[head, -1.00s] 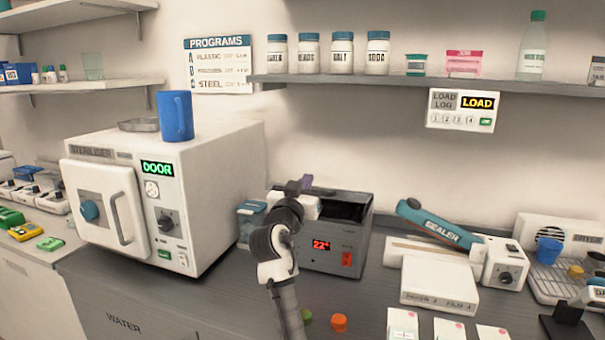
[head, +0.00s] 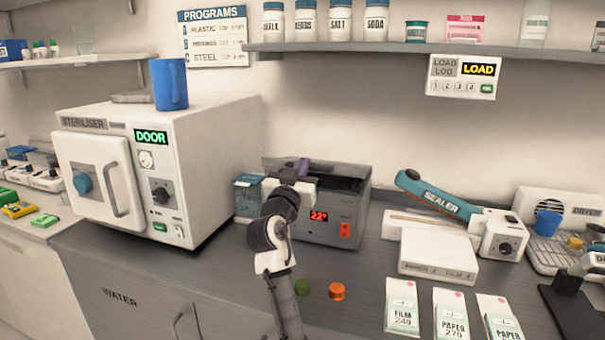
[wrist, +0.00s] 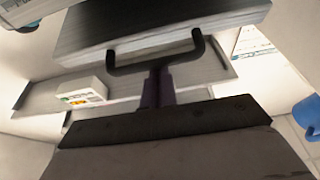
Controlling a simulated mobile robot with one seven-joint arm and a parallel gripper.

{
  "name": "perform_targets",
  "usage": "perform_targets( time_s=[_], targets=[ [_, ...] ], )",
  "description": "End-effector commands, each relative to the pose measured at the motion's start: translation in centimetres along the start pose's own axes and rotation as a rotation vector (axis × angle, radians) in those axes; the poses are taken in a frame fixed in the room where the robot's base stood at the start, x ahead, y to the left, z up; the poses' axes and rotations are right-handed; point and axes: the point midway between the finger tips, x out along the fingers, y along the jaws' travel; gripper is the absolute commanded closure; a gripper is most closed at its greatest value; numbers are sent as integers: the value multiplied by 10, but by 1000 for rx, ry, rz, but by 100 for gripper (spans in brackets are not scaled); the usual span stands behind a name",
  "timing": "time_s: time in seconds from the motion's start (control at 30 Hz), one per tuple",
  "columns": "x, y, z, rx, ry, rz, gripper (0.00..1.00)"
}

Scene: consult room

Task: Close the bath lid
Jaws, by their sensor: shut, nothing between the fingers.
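The bath (head: 335,232) is a grey box with a red display on the counter. Its lid (head: 345,172) appears raised at the back; my arm hides part of it and its exact angle is unclear. My gripper (head: 303,168) is shut and empty, in front of the lid over the left part of the bath. In the wrist view the purple fingers (wrist: 157,88) point at the lid's grey panel (wrist: 150,25) and its black U-shaped handle (wrist: 155,55). The fingertips overlap the handle in that view; I cannot tell whether they touch.
The steriliser (head: 165,170) stands left, a blue cup (head: 170,85) on top. A small blue-lidded container (head: 248,195) sits beside the bath. The sealer (head: 440,195) is right. Green and orange caps (head: 337,291) lie in front. A shelf (head: 400,48) runs above.

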Motion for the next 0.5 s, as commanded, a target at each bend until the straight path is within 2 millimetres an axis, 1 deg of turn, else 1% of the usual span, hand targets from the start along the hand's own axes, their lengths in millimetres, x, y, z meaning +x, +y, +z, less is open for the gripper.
perform_targets(
  time_s=[0.03, 0.3, 0.4, 0.5],
  targets=[
    [-5, 0, 12, 1, 10, -1, 100],
    [-14, -1, 45, 2, 24, -2, 100],
    [-18, 0, 53, 1, 24, -1, 100],
    [-20, 0, 57, 0, 24, 0, 100]
  ],
)
